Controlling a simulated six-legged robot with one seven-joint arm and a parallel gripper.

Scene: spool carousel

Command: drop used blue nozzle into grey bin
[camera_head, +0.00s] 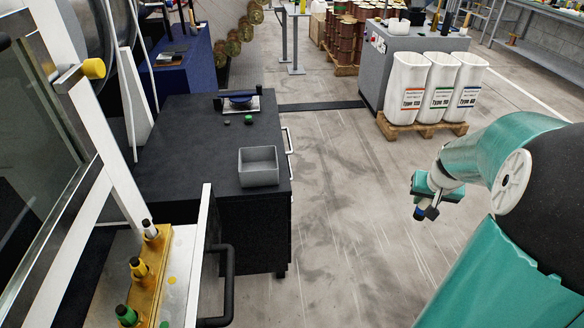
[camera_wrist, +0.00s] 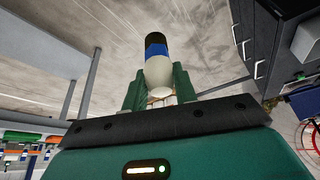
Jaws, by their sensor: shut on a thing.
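My gripper (camera_head: 424,201) is above open floor, to the right of the black cabinet, in the head view. It is shut on the blue nozzle (camera_wrist: 157,62), which has a pale rounded body, a blue band and a black end in the wrist view. In the head view only the dark and blue end of the nozzle (camera_head: 430,212) shows below the fingers. The grey bin (camera_head: 259,167) is an open box on the cabinet's near right part, well left of my gripper. Its visible interior looks empty. It also shows at the wrist view's right edge (camera_wrist: 309,40).
A brass rack (camera_head: 153,275) at lower left holds several nozzles. A machine door frame stands at left. Floor between cabinet and gripper is clear.

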